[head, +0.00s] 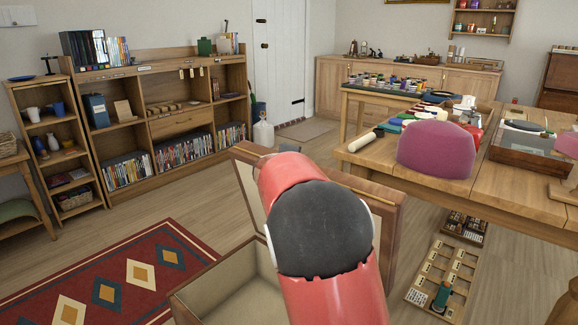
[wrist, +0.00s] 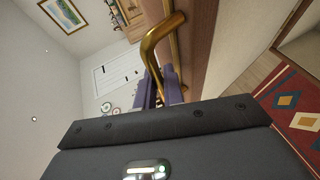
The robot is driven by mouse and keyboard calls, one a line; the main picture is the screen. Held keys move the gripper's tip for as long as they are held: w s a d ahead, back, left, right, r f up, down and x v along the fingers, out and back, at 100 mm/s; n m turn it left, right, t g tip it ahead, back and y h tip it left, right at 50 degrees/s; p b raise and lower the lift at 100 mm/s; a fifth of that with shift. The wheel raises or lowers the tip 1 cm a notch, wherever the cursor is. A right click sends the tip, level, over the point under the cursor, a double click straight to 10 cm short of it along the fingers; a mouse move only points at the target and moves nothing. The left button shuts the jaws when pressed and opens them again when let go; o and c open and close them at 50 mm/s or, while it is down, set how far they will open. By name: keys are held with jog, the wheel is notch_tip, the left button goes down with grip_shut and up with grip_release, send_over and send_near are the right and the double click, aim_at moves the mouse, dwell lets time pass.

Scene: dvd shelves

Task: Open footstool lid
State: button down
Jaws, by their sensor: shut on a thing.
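The footstool is a wooden box with a pale-lined, hollow inside (head: 240,300), at the lower middle of the head view. Its wooden lid (head: 250,190) stands raised and steeply tilted above the box, with its pale inner face partly visible. My red arm covers the middle of the lid and part of the box. In the wrist view, a bent brass handle (wrist: 153,42) is fixed on a brown wooden surface (wrist: 200,50). My gripper (wrist: 166,88) is shut on this handle. The gripper is hidden behind my arm in the head view.
A wooden worktable (head: 350,157) with a pink chair back (head: 436,150) stands to the right. A shallow compartment tray (head: 443,280) lies on the floor at right. A red patterned rug (head: 110,275) lies at left. Shelves (head: 160,75) stand behind; floor before them is clear.

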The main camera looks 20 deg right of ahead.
jog(key=shift+f, duration=0.1)
jog(key=c, duration=1.5)
grip_release()
jog(key=shift+w+a, duration=0.1)
jog(key=shift+b+v, duration=0.75)
jog(key=shift+v, duration=3.2)
jog(key=shift+c, duration=0.4)
